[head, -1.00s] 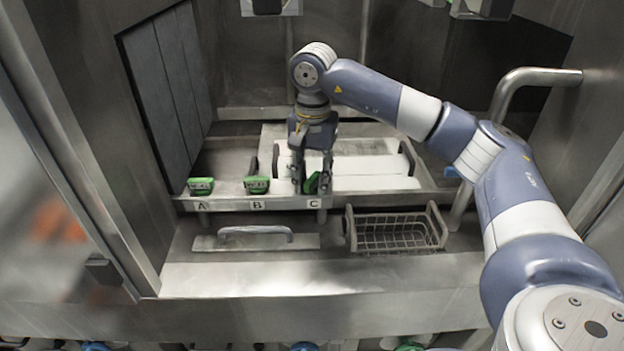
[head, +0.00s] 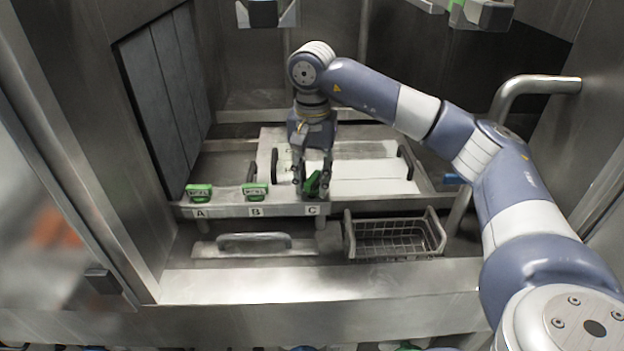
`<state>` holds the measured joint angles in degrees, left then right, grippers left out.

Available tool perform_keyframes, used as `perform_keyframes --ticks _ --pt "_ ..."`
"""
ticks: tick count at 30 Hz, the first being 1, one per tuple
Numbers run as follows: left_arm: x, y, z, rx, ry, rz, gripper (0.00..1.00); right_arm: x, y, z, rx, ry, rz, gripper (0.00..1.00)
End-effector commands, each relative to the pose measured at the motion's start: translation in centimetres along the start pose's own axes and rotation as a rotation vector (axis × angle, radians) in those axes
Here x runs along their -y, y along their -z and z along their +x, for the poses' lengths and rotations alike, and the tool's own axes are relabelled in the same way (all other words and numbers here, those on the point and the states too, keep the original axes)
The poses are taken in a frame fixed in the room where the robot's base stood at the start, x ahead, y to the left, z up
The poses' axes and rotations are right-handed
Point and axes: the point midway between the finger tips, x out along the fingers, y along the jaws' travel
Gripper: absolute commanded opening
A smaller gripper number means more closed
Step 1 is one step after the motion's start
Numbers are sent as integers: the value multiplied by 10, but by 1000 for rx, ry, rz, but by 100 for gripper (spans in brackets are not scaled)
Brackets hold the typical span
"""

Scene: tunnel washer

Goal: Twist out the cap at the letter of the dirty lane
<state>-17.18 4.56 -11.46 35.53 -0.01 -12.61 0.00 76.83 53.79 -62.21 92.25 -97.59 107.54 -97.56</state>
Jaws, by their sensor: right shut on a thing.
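Three green caps sit in a row on a steel ledge with letter labels. The cap at A (head: 199,193) and the cap at B (head: 255,191) sit with their faces level. The cap at C (head: 313,184) is tilted and partly hidden by my right gripper (head: 311,186). My right gripper points down at the C place, with its fingers shut on that cap. The labels A (head: 200,213), B (head: 256,212) and C (head: 313,210) are on the ledge front. I cannot see any marking that shows which lane is dirty. My left gripper is not in view.
A wire basket (head: 395,236) stands on the lower shelf, right of C. A plate with a grey handle (head: 254,242) lies below B. A white tray with dark handles (head: 372,178) is behind the ledge. A bent steel rail (head: 540,80) rises at the right.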

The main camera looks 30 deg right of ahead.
Motion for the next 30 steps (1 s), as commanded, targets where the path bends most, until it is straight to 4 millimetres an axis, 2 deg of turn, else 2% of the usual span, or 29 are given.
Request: perform_keyframes --ticks 1,21,30 --pt "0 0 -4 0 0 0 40 0 1 -7 -2 4 2 7" --pt "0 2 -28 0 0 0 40 1 -1 -42 2 6 -4 7" --pt "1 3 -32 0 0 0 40 1 -1 -48 3 6 -4 7"
